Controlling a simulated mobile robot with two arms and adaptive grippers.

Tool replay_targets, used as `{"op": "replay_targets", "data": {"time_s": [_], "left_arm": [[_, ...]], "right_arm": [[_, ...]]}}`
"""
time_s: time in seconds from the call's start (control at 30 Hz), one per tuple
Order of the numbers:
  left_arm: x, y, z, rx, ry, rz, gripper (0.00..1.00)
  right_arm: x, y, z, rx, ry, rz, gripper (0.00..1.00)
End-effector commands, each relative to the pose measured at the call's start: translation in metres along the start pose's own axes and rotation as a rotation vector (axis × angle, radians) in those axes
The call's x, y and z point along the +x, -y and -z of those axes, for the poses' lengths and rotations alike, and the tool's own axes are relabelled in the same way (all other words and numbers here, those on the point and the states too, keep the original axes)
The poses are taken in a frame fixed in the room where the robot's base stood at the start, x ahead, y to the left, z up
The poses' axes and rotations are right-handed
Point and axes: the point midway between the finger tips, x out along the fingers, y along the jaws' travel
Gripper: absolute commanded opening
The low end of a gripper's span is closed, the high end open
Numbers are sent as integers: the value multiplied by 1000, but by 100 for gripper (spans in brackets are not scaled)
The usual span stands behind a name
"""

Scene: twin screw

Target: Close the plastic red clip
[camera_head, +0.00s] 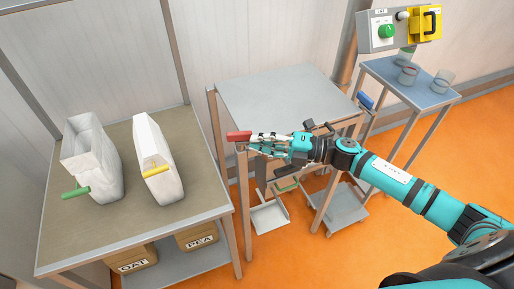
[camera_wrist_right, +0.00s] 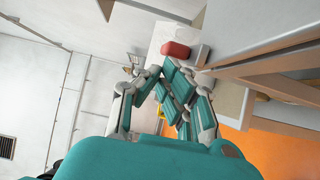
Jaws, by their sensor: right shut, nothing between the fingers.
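The red clip (camera_head: 239,136) shows as a small red block at the front left corner of the grey table, just left of my right fingertips. In the right wrist view the red clip (camera_wrist_right: 175,49) lies ahead of the fingers, beside a grey block. My right gripper (camera_head: 257,143) is shut and empty, pointing left. Its fingers (camera_wrist_right: 164,76) come together in the right wrist view. I cannot tell whether the fingertips touch the clip. My left gripper is not in view.
The left table (camera_head: 105,235) holds two white bags, one with a green clip (camera_head: 76,193) and one with a yellow clip (camera_head: 155,171). The grey table's top (camera_head: 280,95) is clear. A blue-topped stand (camera_head: 410,88) with glass vessels stands at the right.

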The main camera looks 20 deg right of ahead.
Motion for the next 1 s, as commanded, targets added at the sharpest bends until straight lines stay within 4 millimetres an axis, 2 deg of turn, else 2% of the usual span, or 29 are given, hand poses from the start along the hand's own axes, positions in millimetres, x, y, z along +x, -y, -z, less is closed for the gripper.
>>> {"op": "replay_targets", "data": {"time_s": [0.3, 1.0], "left_arm": [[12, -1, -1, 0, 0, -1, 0], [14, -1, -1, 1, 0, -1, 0]], "right_arm": [[-3, 1, -12, -2, 2, 0, 0], [-3, 0, -16, 0, 2, 0, 0]]}}
